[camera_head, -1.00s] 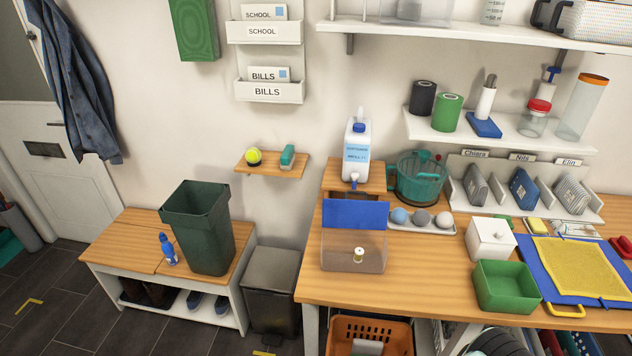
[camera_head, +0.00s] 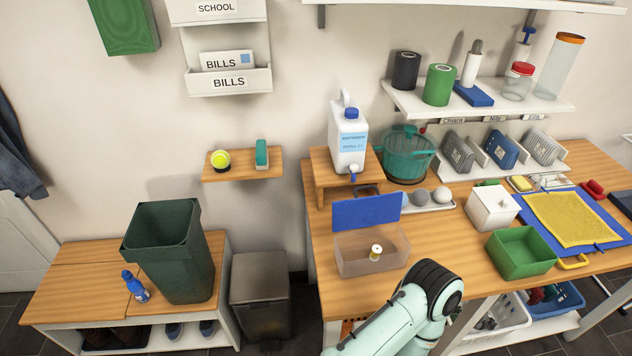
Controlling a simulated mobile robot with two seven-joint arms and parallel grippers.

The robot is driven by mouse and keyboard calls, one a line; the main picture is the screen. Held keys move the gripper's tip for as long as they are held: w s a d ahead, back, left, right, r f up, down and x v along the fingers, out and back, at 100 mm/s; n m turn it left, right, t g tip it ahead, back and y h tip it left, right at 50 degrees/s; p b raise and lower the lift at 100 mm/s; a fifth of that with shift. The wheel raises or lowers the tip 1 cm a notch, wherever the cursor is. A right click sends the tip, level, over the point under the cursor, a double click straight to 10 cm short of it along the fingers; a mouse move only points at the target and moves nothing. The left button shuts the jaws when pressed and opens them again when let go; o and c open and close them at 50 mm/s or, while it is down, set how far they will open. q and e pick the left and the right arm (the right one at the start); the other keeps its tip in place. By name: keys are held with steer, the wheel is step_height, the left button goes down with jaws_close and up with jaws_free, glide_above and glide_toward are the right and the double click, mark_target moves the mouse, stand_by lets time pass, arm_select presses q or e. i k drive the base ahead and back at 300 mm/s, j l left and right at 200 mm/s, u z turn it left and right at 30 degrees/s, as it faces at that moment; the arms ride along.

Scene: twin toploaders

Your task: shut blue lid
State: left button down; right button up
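The blue lid (camera_head: 365,211) stands raised and open at the back edge of a clear box (camera_head: 358,262) on the wooden table. A small white and yellow item (camera_head: 375,252) shows inside the box. One of my arms comes in from the bottom, in front of the box, with its pale green links and dark joint in view. Its gripper is outside the frame. My other gripper does not show either.
A white jug (camera_head: 348,140) stands on a wooden riser behind the lid. Several balls lie in a tray right of the lid. Bare table lies left of the white box.

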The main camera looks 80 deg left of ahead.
mark_target(356, 212)
steer(key=k+j, duration=0.7)
steer(key=j, duration=0.15)
